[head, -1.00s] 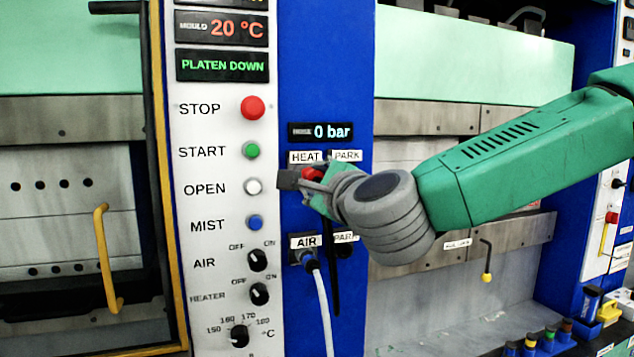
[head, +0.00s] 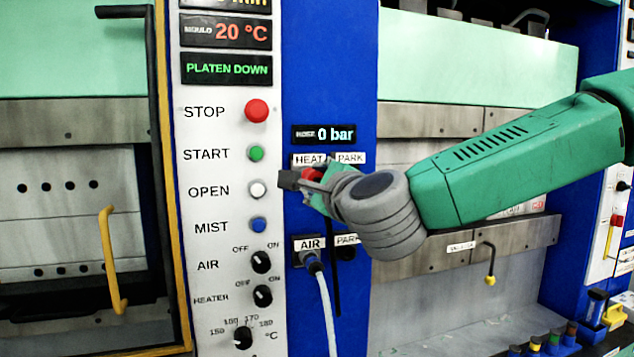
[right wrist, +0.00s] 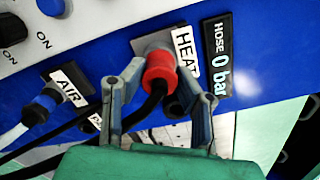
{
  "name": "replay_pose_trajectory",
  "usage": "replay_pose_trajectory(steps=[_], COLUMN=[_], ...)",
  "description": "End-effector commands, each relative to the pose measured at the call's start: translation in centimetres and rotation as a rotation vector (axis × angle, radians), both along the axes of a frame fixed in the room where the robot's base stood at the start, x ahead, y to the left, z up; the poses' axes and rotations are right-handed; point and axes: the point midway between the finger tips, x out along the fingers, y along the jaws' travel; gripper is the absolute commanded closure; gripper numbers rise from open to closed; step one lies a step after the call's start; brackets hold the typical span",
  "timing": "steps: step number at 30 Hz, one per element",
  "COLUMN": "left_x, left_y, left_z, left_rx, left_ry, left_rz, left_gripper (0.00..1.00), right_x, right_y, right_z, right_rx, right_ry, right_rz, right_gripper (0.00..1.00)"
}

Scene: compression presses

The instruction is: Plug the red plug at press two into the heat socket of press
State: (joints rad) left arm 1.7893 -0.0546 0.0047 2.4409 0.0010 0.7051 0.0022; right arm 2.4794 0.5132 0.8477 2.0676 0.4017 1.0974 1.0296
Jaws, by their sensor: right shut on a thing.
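The red plug (head: 312,174) is in my right gripper (head: 304,183), just below the HEAT label (head: 309,160) on the blue panel. In the right wrist view, the fingers of my right gripper (right wrist: 160,88) stand on both sides of the red plug (right wrist: 158,70), whose black cable (right wrist: 150,105) runs back between them. The plug's front is at the grey plate of the heat socket (right wrist: 158,42); I cannot tell how deep it sits. In the head view my gripper mostly hides the socket. My left gripper is not in view.
Below, a blue air plug (head: 312,262) with a white hose sits at the AIR socket. The white control panel (head: 205,300) with buttons and knobs is close on the left. A yellow handle (head: 112,260) sticks out farther left. A hanging hook (head: 490,265) is at the right.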

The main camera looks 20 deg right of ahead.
Motion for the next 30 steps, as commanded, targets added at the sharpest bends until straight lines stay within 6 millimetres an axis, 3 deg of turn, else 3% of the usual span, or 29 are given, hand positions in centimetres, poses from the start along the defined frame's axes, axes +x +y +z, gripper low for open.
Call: replay_pose_trajectory(steps=[1, 3, 14, 17, 30], left_x=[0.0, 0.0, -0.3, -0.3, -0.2], left_y=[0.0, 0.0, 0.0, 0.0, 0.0], left_z=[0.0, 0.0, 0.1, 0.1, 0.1], left_rx=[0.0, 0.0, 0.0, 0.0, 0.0], left_ry=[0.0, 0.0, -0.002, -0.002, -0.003], left_rz=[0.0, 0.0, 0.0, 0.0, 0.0], left_gripper=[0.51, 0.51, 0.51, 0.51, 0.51], right_x=[0.1, 0.1, -0.4, -1.6, -10.0], right_y=[-0.1, -0.1, -0.1, -0.1, -0.8], right_z=[0.0, 0.0, 0.1, 0.1, -0.1], right_rx=[0.0, 0.0, 0.001, 0.001, 0.001], right_ry=[-0.001, -0.001, -0.002, -0.001, 0.0], right_rz=[-0.002, -0.002, -0.001, 0.0, 0.0], right_gripper=[0.67, 0.49, 0.49, 0.49, 0.49])
